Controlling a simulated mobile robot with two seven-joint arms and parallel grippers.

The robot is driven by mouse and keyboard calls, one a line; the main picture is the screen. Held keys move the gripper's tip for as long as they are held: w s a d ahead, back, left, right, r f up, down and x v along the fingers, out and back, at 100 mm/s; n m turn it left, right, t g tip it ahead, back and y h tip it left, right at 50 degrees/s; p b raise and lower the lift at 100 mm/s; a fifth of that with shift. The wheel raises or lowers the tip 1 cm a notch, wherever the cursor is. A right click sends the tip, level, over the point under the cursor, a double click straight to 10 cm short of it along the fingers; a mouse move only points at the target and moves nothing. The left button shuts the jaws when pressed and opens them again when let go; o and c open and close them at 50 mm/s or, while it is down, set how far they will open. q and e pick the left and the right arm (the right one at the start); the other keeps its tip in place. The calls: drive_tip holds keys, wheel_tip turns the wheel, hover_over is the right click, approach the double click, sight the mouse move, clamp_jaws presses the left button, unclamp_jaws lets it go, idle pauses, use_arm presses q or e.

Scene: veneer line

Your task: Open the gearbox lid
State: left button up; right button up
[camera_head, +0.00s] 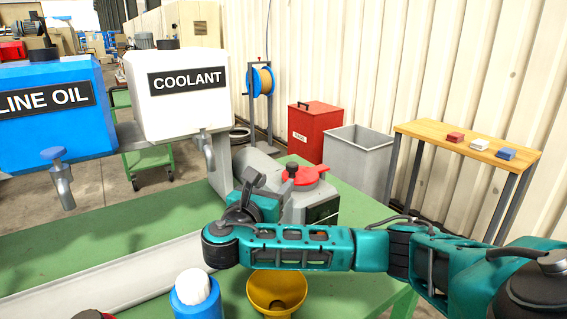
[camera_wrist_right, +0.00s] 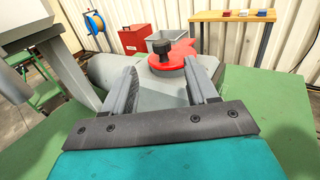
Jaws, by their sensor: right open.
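The gearbox (camera_head: 297,208) is a grey housing on the green bench, right of centre in the head view. Its red lid (camera_head: 311,176) with a black knob (camera_head: 292,169) is on top. The lid (camera_wrist_right: 182,49) and knob (camera_wrist_right: 163,56) also show in the right wrist view, beyond and between the fingers. My right gripper (camera_head: 253,180) is open and empty, just left of the lid in the head view. In the wrist view its fingers (camera_wrist_right: 163,68) point toward the knob, which looks clear of both. My arm hides part of the housing's base. My left gripper is out of view.
A blue line oil tank (camera_head: 50,125) and a white coolant tank (camera_head: 180,105) hang at the left. Behind are a red bin (camera_head: 318,130) and a grey bin (camera_head: 357,160).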

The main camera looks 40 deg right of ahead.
sight(290, 168)
drive_tip(key=x, duration=1.1)
drive_tip(key=shift+d, duration=0.2)
clamp_jaws()
